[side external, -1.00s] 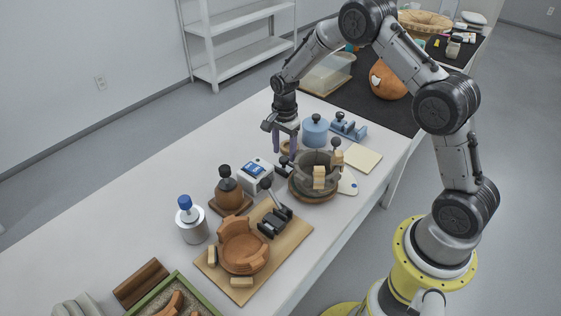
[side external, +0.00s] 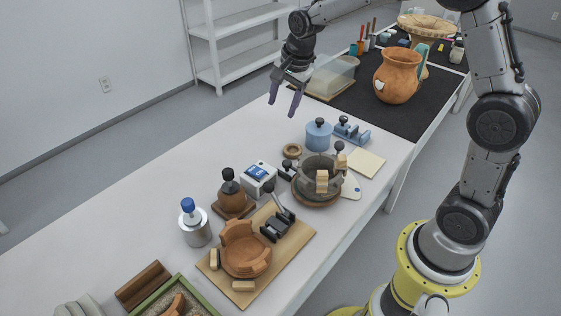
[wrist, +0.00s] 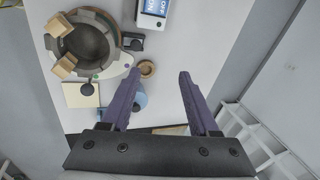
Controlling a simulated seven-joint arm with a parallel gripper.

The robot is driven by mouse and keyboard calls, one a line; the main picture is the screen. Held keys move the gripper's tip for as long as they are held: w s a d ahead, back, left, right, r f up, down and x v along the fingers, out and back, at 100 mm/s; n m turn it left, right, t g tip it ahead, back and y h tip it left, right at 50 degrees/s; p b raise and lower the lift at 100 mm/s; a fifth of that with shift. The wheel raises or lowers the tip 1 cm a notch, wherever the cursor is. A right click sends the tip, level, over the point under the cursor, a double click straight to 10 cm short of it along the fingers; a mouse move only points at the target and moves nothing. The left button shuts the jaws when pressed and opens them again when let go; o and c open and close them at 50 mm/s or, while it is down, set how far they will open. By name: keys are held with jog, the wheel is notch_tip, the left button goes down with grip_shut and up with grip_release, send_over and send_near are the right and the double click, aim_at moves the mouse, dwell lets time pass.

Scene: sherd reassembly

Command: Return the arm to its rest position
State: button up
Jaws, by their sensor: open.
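My gripper (side external: 286,102) is open and empty, raised above the far left edge of the white table in the side view. Its two purple fingers (wrist: 157,90) are spread wide in the wrist view, with nothing between their tips. My arm is lifted well clear of the items below. The nearest items under it are a blue lidded pot (side external: 319,134) and a small tan ring (side external: 292,151), both apart from the fingers.
A grey bowl with wooden blocks (side external: 317,178) stands near the table's right edge. A wooden board (side external: 283,254) holds a partly built terracotta vessel (side external: 243,252). An orange jug (side external: 397,80) stands on the black mat (side external: 350,104). White shelves (side external: 233,50) stand behind the table.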

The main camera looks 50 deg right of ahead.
jog(key=s+a+r+n+t, duration=0.35)
jog(key=s+r+n, duration=0.25)
jog(key=s+r, duration=0.75)
jog(key=s+f+n, duration=0.3)
jog(key=s+n, duration=0.2)
jog(key=s, duration=0.3)
jog(key=s+a+f+n+g, duration=0.1)
jog(key=s+f+n, duration=0.2)
jog(key=s+n, duration=0.2)
jog(key=s, duration=0.3)
jog(key=shift+s+a+f+n, duration=0.15)
jog(key=shift+f+n, duration=0.1)
jog(key=shift+n, duration=0.05)
